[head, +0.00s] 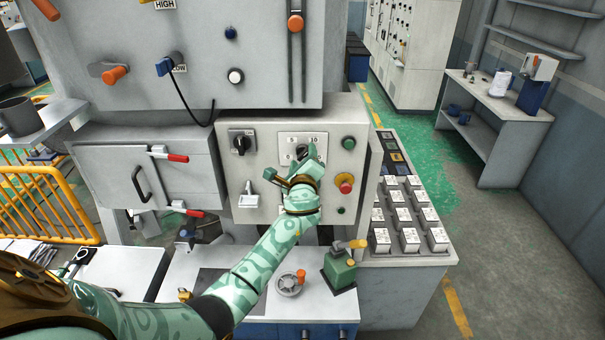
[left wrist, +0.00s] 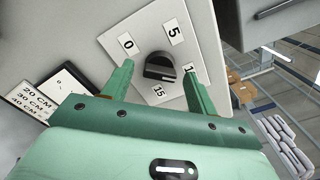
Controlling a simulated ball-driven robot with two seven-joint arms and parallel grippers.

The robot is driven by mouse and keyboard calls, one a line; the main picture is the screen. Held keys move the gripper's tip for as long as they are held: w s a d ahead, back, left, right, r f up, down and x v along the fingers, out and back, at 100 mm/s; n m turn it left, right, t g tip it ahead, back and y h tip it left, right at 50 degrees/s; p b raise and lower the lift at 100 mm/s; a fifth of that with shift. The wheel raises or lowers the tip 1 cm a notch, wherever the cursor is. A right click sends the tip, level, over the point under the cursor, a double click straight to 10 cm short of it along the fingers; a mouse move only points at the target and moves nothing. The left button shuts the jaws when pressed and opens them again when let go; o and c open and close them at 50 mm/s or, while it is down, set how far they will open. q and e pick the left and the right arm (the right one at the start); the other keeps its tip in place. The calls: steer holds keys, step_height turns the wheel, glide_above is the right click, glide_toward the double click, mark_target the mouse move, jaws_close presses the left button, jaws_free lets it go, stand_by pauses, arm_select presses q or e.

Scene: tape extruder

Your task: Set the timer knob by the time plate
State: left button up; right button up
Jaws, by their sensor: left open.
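The timer knob (left wrist: 157,62) is a dark round knob with a raised grip on a white dial plate (left wrist: 148,95) marked 0, 5, 10 and 15. My left gripper (left wrist: 158,75) is open, one finger on each side of the knob in the left wrist view; I cannot tell whether they touch it. In the head view my left gripper (head: 298,168) is in front of the dial plate (head: 288,139) and hides most of the knob. A plate reading 20 CM, 30 CM, 40 CM (left wrist: 40,101) is at the left wrist view's left. My right gripper is not in view.
On the same panel are another black knob (head: 241,144), a green button (head: 348,143) and a red button (head: 346,184). A green device with a yellow handle (head: 339,270) and a round grey handwheel (head: 290,284) are on the bench below.

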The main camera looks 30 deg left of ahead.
arm_select(q)
steer(key=b+v, duration=0.1)
steer(key=v, duration=1.4)
steer(key=shift+s+b, duration=0.25)
steer(key=shift+b, duration=0.1)
steer(key=w+d+f+n+g+h+b, duration=0.1)
steer(key=d+f+n+h, duration=0.2)
steer(key=f, duration=0.6)
steer(key=d+f+n+g+h+b, duration=0.1)
steer(key=d+f+n+h, duration=0.15)
steer(key=f, duration=0.75)
steer(key=s+d+f+n+g+h+b, duration=0.2)
steer(key=s+f+b, duration=0.15)
steer(key=f, duration=0.75)
steer(key=s+d+f+n+g+h+b, duration=0.15)
steer(key=s+f, duration=0.35)
steer(key=f, duration=0.6)
steer(key=s+a+f+n+g+h+b, duration=0.1)
steer(key=s+f+n+g+b, duration=0.3)
steer(key=s+f, duration=0.7)
steer(key=s+f+n+g+b, duration=0.15)
steer(key=s+f+b, duration=0.35)
steer(key=s+f, duration=0.6)
steer(key=s+a+f+n+g+b, duration=0.1)
steer(key=s+a+f+g+b, duration=0.2)
steer(key=s+f+b, duration=0.6)
steer(key=s+f, duration=0.6)
steer(key=s, duration=0.2)
steer(key=shift+s+a+f, duration=0.15)
steer(key=shift+s+f, duration=0.1)
